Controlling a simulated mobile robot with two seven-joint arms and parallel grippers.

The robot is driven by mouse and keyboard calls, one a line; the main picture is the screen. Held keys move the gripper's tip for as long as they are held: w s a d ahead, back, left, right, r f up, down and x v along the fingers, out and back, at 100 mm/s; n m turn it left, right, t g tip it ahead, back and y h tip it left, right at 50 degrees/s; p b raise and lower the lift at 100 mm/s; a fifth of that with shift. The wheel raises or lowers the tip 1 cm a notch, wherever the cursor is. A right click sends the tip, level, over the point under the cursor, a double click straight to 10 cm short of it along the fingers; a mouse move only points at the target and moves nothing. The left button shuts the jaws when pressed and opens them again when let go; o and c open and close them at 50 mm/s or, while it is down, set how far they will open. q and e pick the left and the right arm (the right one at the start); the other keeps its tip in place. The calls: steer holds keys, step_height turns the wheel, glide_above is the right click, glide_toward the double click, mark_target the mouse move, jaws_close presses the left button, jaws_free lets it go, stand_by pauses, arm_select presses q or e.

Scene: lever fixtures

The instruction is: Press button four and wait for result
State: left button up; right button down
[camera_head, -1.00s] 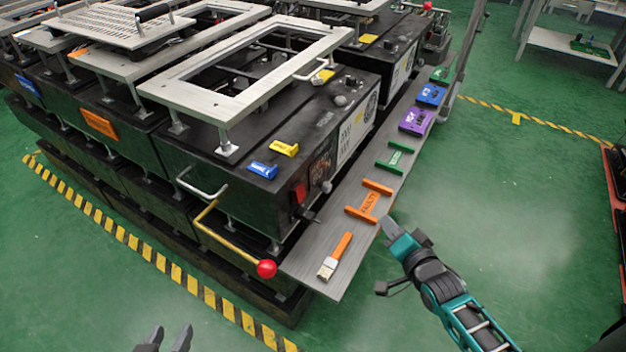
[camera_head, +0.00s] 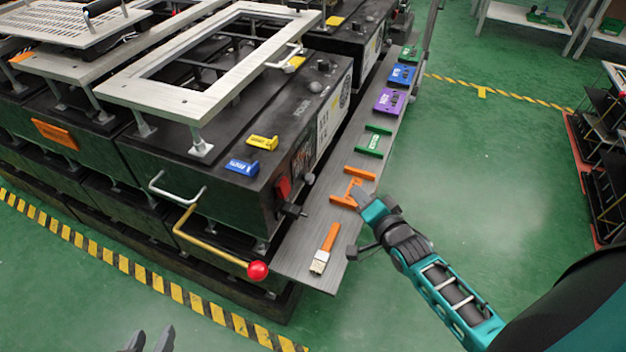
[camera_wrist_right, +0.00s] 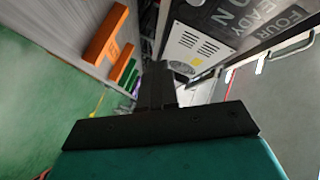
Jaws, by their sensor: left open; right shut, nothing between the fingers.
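The black machine (camera_head: 215,180) has a front panel with a red switch (camera_head: 283,188), dark knobs and a printed label. In the right wrist view a dark panel (camera_wrist_right: 232,20) reads "FOUR", "READY" and "ON". I cannot make out which part is button four. My right gripper (camera_head: 357,194) is shut and empty, over or beside the orange bracket (camera_head: 360,173) on the grey shelf, apart from the machine front. Its dark fingers (camera_wrist_right: 158,85) point towards the panel in the wrist view. My left gripper (camera_head: 150,340) is open and empty at the bottom edge, far from the panel.
A yellow lever with a red ball (camera_head: 258,271) sticks out at the near corner. Green floor (camera_head: 470,140) is clear to the right.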

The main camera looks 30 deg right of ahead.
mark_target(309, 179)
steer(key=w+a+b, duration=0.1)
steer(key=w+a, duration=0.1)
steer(key=w+a+b, duration=0.1)
steer(key=w, duration=0.1)
steer(key=shift+w+a, duration=0.25)
steer(key=shift+a, duration=0.15)
steer(key=shift+w+a, duration=0.5)
steer(key=shift+w, duration=0.05)
stand_by(0.9)
steer(key=shift+w+a, duration=0.1)
stand_by(0.4)
steer(key=shift+w+a, duration=0.2)
steer(key=shift+w, duration=0.05)
